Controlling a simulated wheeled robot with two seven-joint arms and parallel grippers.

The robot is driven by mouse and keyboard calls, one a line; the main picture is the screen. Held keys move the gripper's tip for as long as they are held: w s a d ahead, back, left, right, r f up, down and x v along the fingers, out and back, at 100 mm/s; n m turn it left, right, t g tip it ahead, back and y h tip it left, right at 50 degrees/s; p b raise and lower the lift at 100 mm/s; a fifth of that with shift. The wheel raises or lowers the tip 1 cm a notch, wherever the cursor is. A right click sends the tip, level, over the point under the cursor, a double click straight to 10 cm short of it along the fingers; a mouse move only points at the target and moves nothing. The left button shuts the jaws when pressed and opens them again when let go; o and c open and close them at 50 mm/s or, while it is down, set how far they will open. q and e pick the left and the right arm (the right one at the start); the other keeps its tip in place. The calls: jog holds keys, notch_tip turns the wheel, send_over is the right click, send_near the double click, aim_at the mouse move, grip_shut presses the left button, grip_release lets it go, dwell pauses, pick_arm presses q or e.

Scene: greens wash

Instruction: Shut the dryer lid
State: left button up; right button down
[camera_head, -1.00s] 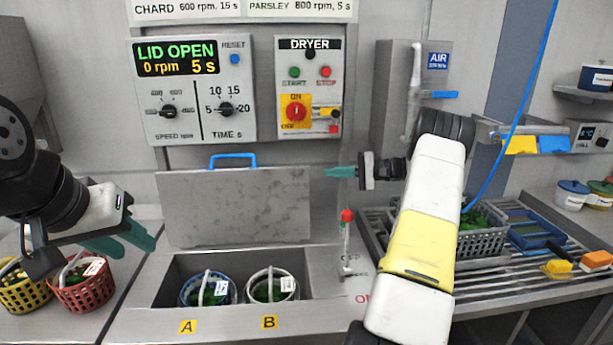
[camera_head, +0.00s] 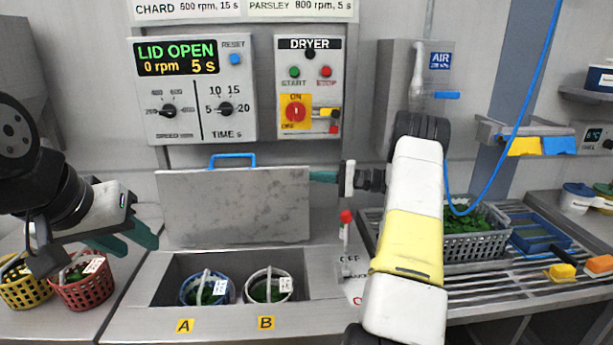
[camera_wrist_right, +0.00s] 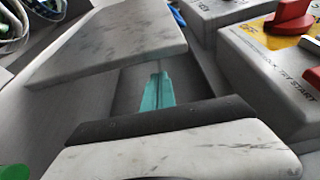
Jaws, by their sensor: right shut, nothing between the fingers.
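The dryer lid (camera_head: 238,207) is a grey metal panel with a blue handle (camera_head: 232,157) on its top edge. It stands raised behind the dryer well, and the display reads "LID OPEN". My right gripper (camera_head: 322,176) is at the lid's upper right edge, its teal fingertips partly hidden behind the panel. In the right wrist view, the closed teal fingers (camera_wrist_right: 157,92) lie beside the lid (camera_wrist_right: 110,40), with nothing between them; contact is unclear. My left gripper (camera_head: 138,240) has its teal fingers apart and empty, above the baskets at left.
Blue basket A (camera_head: 206,290) and white basket B (camera_head: 268,288) sit in the well. A red-knobbed lever (camera_head: 345,218) stands right of it. The control boxes (camera_head: 192,88) are on the wall above. Red (camera_head: 84,284) and yellow (camera_head: 24,285) baskets stand at left.

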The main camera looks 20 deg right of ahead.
jog(key=shift+s+a, duration=0.35)
jog(key=shift+s, duration=0.45)
jog(key=s+a+n+y, duration=0.1)
jog(key=s+n, duration=0.2)
jog(key=s, duration=0.5)
jog(key=shift+s+a+t, duration=0.15)
jog(key=shift+a+t, duration=0.15)
jog(key=shift+d+f, duration=0.1)
